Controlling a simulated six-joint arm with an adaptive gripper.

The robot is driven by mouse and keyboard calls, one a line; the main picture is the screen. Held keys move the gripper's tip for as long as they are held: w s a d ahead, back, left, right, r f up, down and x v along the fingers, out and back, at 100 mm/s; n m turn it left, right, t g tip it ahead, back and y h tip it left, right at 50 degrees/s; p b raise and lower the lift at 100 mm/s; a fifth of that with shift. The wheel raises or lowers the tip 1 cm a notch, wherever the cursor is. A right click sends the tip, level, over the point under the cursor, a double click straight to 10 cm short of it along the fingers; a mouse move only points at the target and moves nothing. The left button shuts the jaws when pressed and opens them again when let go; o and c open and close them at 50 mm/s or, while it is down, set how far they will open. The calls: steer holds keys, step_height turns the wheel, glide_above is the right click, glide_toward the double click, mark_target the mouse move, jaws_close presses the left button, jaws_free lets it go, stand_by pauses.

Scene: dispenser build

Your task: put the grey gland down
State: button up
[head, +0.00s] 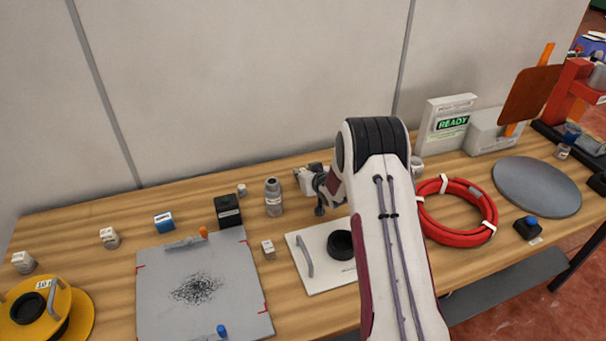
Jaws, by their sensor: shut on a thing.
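My gripper (319,205) is beyond the end of my white arm, near the middle of the table, above the wood behind the white board. It is shut on the grey gland, which is too small and too covered by the fingers to make out clearly. I cannot tell whether the gland touches the table. The white board (308,276) lies just in front of the gripper, with a grey handle and a black ring on it. My arm hides the board's right part.
A grey bottle (273,197) and a black box (228,210) stand left of the gripper. A small white block (268,249) stands beside the grey mat (160,290). A red hose coil (458,238) lies to the right. Bare wood shows behind the board.

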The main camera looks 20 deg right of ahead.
steer(key=shift+f, duration=0.35)
steer(key=shift+f, duration=0.1)
steer(key=o, duration=0.8)
steer(key=shift+v, duration=6)
steer(key=shift+r, duration=0.25)
